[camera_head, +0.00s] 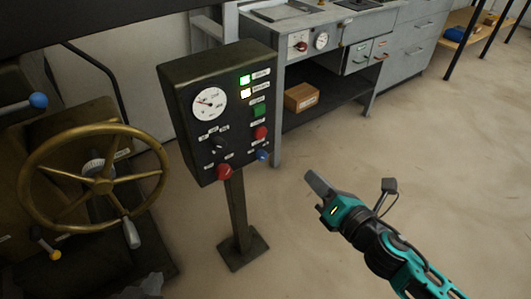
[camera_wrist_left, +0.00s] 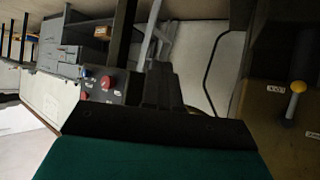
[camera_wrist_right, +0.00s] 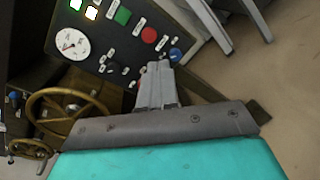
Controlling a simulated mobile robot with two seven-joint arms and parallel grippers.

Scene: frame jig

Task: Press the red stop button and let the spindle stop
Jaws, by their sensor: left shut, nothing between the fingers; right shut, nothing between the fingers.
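The dark control panel (camera_head: 180,120) stands on a post, with a green lit lamp and a white lit lamp at its top. A red button (camera_head: 260,132) sits below a green button (camera_head: 259,111). A larger red knob (camera_head: 224,172) is at the panel's lower edge; labels are too small to read. The red button also shows in the right wrist view (camera_wrist_right: 149,35). My right gripper (camera_head: 315,183) is shut and empty, right of and apart from the panel. My left gripper (camera_wrist_left: 160,72) is shut and empty in its wrist view. The spindle cannot be made out.
A blue knob (camera_head: 262,155), a black knob (camera_head: 219,143) and a gauge (camera_head: 209,104) share the panel. A brass handwheel (camera_head: 100,187) on a machine stands to the left. A grey workbench (camera_head: 345,55) with a cardboard box (camera_head: 301,97) is behind. The floor at right is clear.

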